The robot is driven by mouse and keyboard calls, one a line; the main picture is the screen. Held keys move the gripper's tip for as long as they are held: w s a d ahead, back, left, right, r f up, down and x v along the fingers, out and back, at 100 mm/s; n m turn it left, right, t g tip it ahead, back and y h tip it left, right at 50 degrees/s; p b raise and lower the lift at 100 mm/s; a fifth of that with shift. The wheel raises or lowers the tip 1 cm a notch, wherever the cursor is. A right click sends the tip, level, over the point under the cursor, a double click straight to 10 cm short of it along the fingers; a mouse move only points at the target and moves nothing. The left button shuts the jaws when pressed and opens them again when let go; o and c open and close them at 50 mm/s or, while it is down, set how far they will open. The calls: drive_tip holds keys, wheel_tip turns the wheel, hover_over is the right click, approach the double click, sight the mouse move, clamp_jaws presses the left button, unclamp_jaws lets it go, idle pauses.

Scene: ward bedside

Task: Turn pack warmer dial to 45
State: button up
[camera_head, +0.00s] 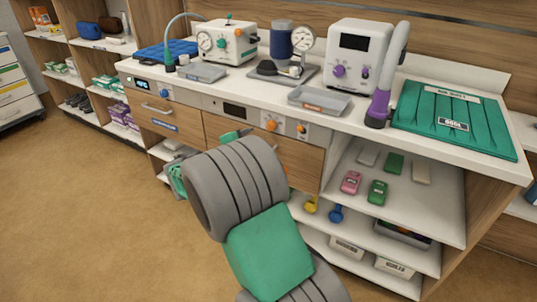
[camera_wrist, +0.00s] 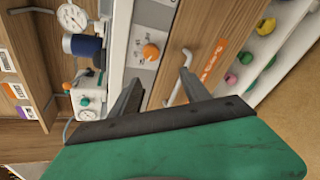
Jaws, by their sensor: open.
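An orange dial (camera_head: 270,124) sits on a grey control panel (camera_head: 222,105) with a dark display, set in the counter's front edge. A smaller orange knob (camera_head: 302,129) is to its right. In the wrist view one orange dial (camera_wrist: 151,52) shows on the panel, ahead of my gripper. I cannot read its setting or any scale, nor the panel's name. My gripper (camera_wrist: 160,78) is open, with two dark fingers apart and nothing between them. The dial is beyond the fingertips, and no contact shows. In the head view my arm hides the gripper's fingers.
A drawer with a handle (camera_wrist: 187,60) and orange label (camera_wrist: 214,62) is close by the right finger. The counter (camera_head: 335,122) above carries a grey tray (camera_head: 320,100), gauge devices and a green pad (camera_head: 455,118). Open shelves (camera_head: 400,205) are at right. Floor is clear at left.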

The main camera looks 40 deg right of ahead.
sight(270, 127)
drive_tip(key=w+d+n+h+b, duration=0.1)
drive_tip(key=d, duration=0.2)
drive_tip(key=w+d+f+n+h, duration=0.1)
drive_tip(key=d+n, duration=0.1)
drive_tip(key=d, duration=0.2)
drive_tip(key=w+d+f+n+h+b, duration=0.1)
drive_tip(key=w+d+n, duration=0.1)
drive_tip(key=d, duration=0.2)
drive_tip(key=shift+w+t+h+b, duration=0.1)
drive_tip(key=shift+t+h+b, duration=0.2)
drive_tip(key=shift+c, duration=0.3)
clamp_jaws()
